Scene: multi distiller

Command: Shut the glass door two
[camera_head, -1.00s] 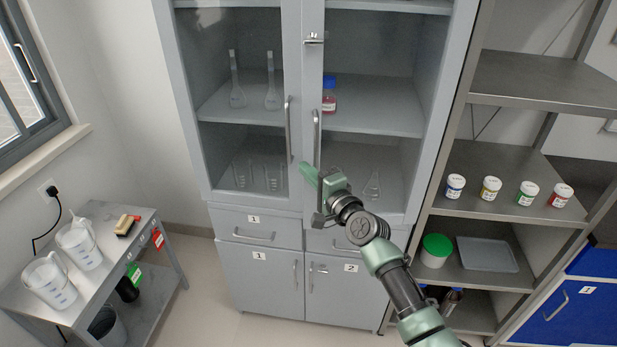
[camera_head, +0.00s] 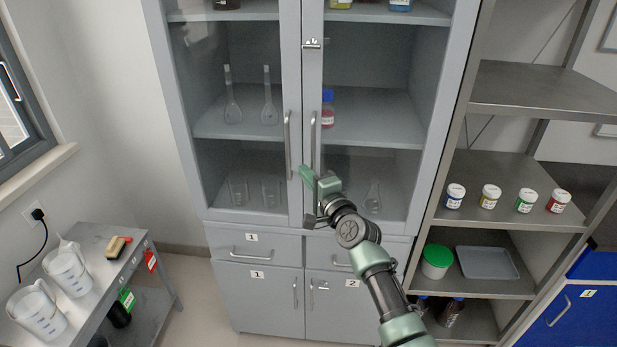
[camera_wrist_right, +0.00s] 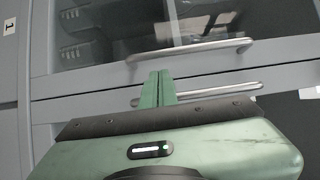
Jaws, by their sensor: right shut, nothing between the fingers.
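Glass door two (camera_head: 312,80) is the right-hand glass door of the grey cabinet, above the drawer and lower door marked 2. It looks flush or nearly flush with the left glass door (camera_head: 291,60); a small gap is hard to judge. Its vertical handle (camera_head: 313,140) also shows in the right wrist view (camera_wrist_right: 222,93). My right gripper (camera_head: 305,174) is shut and empty, at the seam between the doors near the lower ends of the handles. In the right wrist view its green fingertips (camera_wrist_right: 157,80) overlap the door-two handle; contact is unclear. My left gripper is out of view.
The left door's handle (camera_head: 288,145) is close beside the fingers. Flasks and a red bottle (camera_head: 327,112) stand inside the cabinet. An open shelf (camera_head: 500,205) with several small jars is on the right. A low cart (camera_head: 100,265) with jugs stands at left.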

